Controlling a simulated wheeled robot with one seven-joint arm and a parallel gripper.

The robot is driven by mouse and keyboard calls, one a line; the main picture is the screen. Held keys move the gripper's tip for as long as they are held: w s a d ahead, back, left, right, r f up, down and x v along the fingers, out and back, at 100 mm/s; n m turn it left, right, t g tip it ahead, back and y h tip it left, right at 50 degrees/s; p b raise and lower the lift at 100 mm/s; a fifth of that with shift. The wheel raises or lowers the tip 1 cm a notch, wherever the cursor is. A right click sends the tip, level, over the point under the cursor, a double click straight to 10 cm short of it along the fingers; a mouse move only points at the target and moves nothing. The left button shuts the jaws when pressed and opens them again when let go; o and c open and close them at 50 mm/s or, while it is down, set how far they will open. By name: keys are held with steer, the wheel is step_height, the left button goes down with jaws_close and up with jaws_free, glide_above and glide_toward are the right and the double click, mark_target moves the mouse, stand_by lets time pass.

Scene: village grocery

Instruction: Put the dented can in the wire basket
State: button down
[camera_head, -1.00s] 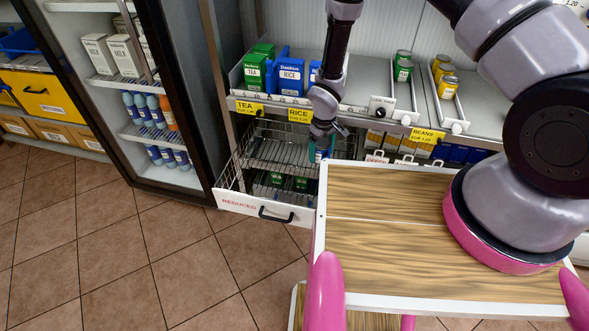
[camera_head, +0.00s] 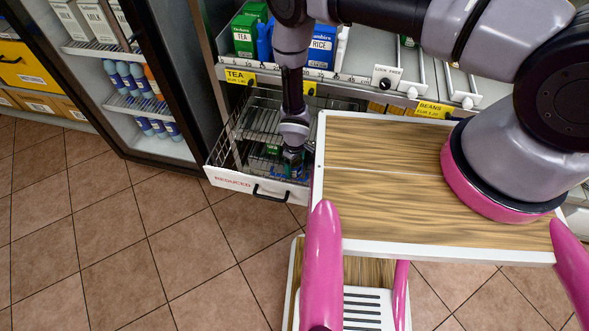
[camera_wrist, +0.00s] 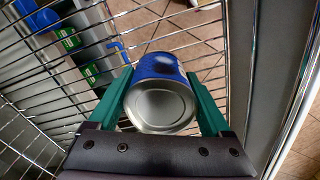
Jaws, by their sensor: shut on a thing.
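A blue can with a bare metal end (camera_wrist: 160,104) is between the green fingers of my gripper (camera_wrist: 165,100) in the wrist view. My gripper is shut on it; no dent is clear from this angle. The wire basket (camera_head: 232,180), with a white front marked REDUCED, is pulled out below the shelf. In the head view my gripper (camera_head: 292,168) is over the basket's front right part, low near its front panel. The can is mostly hidden there by the gripper. Basket wires (camera_wrist: 100,48) lie behind and beside the can in the wrist view.
My wooden-topped body is close to the basket's right side. A fridge (camera_head: 150,100) with bottles stands left. Tea and rice boxes (camera_head: 322,45) are on the shelf above. The tiled floor in front is clear.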

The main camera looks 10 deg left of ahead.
steer(key=shift+f, duration=1.1)
steer(key=shift+f, duration=0.1)
jaws_free()
step_height(320, 180, up, 12)
steer(key=shift+r, duration=0.15)
steer(key=shift+s, duration=0.15)
